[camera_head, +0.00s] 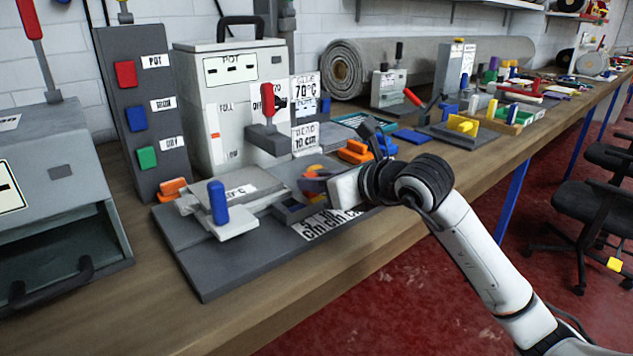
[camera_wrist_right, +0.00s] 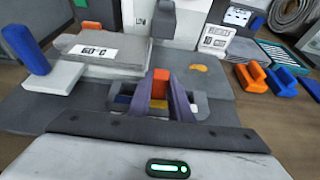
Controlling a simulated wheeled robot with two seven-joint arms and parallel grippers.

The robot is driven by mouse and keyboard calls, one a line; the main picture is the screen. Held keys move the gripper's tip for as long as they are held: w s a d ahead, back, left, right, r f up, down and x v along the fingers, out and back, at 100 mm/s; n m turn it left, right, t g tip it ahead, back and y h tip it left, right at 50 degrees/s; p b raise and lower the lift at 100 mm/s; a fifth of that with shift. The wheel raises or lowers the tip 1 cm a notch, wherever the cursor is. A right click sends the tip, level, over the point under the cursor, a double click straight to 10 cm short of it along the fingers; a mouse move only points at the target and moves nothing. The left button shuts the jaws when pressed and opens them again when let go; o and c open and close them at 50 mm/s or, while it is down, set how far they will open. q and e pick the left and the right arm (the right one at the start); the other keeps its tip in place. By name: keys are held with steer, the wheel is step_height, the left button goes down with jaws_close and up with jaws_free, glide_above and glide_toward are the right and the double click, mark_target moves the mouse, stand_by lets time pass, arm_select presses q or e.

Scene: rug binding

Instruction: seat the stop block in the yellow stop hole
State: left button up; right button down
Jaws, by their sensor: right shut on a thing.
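My right gripper (camera_head: 318,183) reaches in from the right over the grey fixture plate (camera_head: 205,275). In the wrist view its two fingers (camera_wrist_right: 162,90) are shut on an orange-red stop block (camera_wrist_right: 160,77). Below and behind the fingers is a dark grey slotted holder (camera_wrist_right: 200,103), which also shows in the head view (camera_head: 291,211). Blue (camera_wrist_right: 125,99) and a sliver of yellow (camera_wrist_right: 157,103) show in the holder near the fingers; the yellow is partly hidden. I cannot tell whether the block touches the holder. My left gripper is not in view.
A blue-handled sliding clamp (camera_head: 218,203) stands left on the plate. Behind is a white pot (camera_head: 228,120) with a red-knobbed lever (camera_head: 267,105). Orange (camera_head: 356,151) and blue clips lie to the right. The wooden bench front edge (camera_head: 300,310) is clear.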

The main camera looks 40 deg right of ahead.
steer(key=c, duration=1.6)
jaws_free()
steer(key=shift+r+p, duration=0.15)
steer(key=shift+p, duration=0.15)
steer(key=shift+b+v, duration=0.45)
steer(key=shift+v, duration=5.55)
steer(key=shift+s, duration=0.1)
